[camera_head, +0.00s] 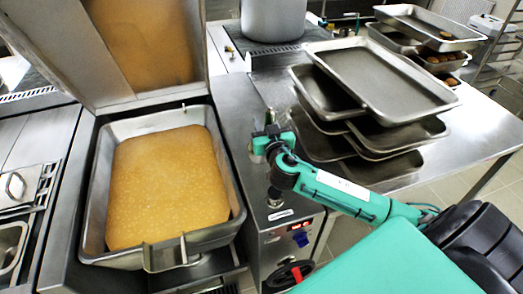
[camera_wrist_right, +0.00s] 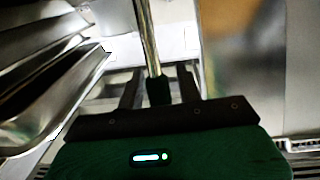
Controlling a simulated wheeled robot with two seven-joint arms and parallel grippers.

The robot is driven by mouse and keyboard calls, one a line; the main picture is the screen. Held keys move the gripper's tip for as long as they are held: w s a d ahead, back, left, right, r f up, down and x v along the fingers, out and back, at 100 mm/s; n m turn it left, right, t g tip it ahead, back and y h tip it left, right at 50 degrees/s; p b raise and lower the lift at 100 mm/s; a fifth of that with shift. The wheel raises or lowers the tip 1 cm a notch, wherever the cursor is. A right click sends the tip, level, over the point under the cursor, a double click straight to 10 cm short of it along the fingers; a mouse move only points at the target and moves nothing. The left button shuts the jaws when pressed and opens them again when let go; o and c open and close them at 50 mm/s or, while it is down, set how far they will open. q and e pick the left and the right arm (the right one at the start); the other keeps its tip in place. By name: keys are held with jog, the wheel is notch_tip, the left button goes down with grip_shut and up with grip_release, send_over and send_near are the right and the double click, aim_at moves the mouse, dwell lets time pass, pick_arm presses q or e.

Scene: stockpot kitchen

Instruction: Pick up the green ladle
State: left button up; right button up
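The ladle shows in the right wrist view as a shiny metal rod with a dark green grip (camera_wrist_right: 158,90) at its near end. Its bowl is not in sight there. My right gripper (camera_wrist_right: 160,92) has its two dark fingers on either side of the green grip, with a gap showing on both sides. In the head view my right gripper (camera_head: 265,143) is over the steel counter beside the pan, at the end of the teal arm. The ladle is too small or hidden to make out there. My left gripper is not in view.
A deep pan (camera_head: 236,190) of orange-brown food stands at left under a raised lid (camera_head: 150,45). Stacked steel trays (camera_head: 385,80) cover much of the table at right, close to my right gripper. A large stockpot (camera_head: 273,18) stands at the back.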

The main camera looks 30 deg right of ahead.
grip_shut()
jog(key=shift+r, duration=0.1)
